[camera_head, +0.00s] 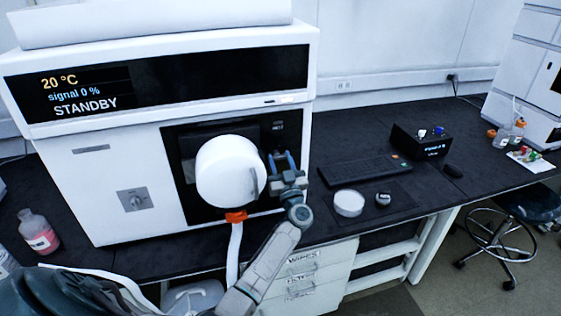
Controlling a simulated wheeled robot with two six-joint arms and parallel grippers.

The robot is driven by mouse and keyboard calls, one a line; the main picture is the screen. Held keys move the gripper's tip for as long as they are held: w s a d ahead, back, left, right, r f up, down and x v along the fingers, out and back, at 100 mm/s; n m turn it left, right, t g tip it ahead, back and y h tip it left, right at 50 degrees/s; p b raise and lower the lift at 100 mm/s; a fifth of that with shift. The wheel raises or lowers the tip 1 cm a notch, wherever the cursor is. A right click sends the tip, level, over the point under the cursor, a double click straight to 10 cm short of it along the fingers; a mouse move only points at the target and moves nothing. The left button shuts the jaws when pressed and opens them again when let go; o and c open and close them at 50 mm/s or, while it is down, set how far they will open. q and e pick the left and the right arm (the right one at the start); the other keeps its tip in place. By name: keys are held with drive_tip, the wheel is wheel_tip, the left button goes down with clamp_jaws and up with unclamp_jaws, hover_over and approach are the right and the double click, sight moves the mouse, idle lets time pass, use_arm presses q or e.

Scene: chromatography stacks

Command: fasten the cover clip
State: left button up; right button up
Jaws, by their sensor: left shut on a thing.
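A white round cover (226,172) sits on the dark front panel of a large white instrument (90,175). A small grey clip (260,182) shows at the cover's right edge, partly hidden by my gripper. My left gripper (272,178) reaches up from below to the right side of the cover and is shut on the clip. An orange-red fitting (236,216) sits under the cover, with a white tube (234,250) hanging from it. Whether the clip is latched cannot be told. My right gripper is not in view.
The instrument's display (80,88) reads 20 °C, signal 0 %, STANDBY. Right of it on the black bench lie a keyboard (364,169), a white round dish (348,203) and a black box (421,142). A bottle with pink liquid (39,235) stands at left.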

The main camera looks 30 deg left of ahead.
use_arm(q)
drive_tip(key=shift+n, duration=0.3)
drive_tip(key=n+g, duration=0.1)
drive_tip(key=n, duration=0.1)
drive_tip(key=n+g+y, duration=0.1)
drive_tip(key=n, duration=0.2)
drive_tip(key=shift+w+r+g+y, duration=0.1)
drive_tip(key=shift+g+y, duration=0.2)
drive_tip(key=n+g, duration=0.1)
drive_tip(key=n, duration=0.2)
drive_tip(key=n+g, duration=0.1)
drive_tip(key=n, duration=0.2)
drive_tip(key=shift+r+g, duration=0.15)
drive_tip(key=shift+g, duration=0.25)
drive_tip(key=n+g, duration=0.1)
drive_tip(key=n, duration=0.2)
drive_tip(key=n+g+b, duration=0.1)
drive_tip(key=n, duration=0.1)
drive_tip(key=shift+r+n, duration=0.15)
drive_tip(key=shift+n, duration=0.25)
drive_tip(key=n, duration=0.2)
drive_tip(key=n+g+h+b, duration=0.1)
drive_tip(key=n, duration=0.1)
drive_tip(key=shift+r+n+h, duration=0.1)
drive_tip(key=shift+n+h, duration=0.2)
drive_tip(key=shift+n, duration=0.1)
drive_tip(key=o, duration=1)
